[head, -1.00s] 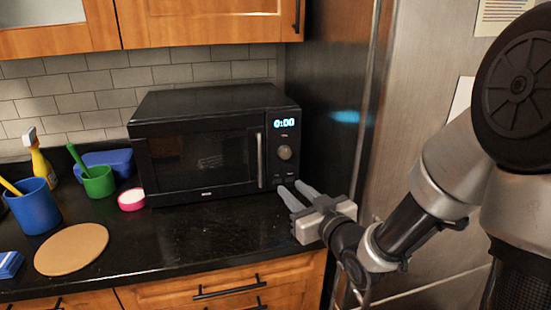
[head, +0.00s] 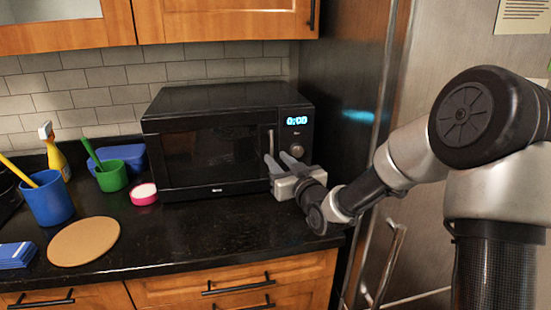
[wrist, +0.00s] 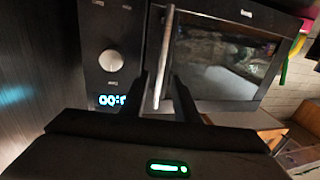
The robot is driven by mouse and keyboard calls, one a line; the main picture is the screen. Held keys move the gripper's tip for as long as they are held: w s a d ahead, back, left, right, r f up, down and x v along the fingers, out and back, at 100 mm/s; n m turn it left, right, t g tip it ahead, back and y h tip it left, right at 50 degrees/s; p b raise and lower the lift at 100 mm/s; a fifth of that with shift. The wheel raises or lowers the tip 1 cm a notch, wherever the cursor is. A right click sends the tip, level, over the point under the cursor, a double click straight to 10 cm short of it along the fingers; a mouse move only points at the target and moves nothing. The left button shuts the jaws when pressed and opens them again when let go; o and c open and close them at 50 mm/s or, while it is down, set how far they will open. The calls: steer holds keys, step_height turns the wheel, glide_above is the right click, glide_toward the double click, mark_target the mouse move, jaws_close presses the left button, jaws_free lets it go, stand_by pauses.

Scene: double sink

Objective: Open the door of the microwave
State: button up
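The black microwave (head: 228,96) stands on the counter with its door (head: 210,155) shut and a clock showing on its panel. The upright silver door handle (head: 271,140) is at the door's right edge. My gripper (head: 277,157) is in front of the handle's lower part, fingers pointing at the microwave. In the wrist view, which is upside down, my gripper (wrist: 165,90) is open, with its two fingers apart on either side of the handle (wrist: 163,50). The handle lies in line with the gap, and I cannot tell whether a finger touches it.
A pink-rimmed tub (head: 143,194), green cup (head: 112,176), blue cup (head: 48,199) and round tan board (head: 84,241) are on the counter to the left. The counter (head: 190,235) before the microwave is clear. A fridge (head: 450,50) stands to the right.

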steer(key=shift+x, duration=1.05)
jaws_close()
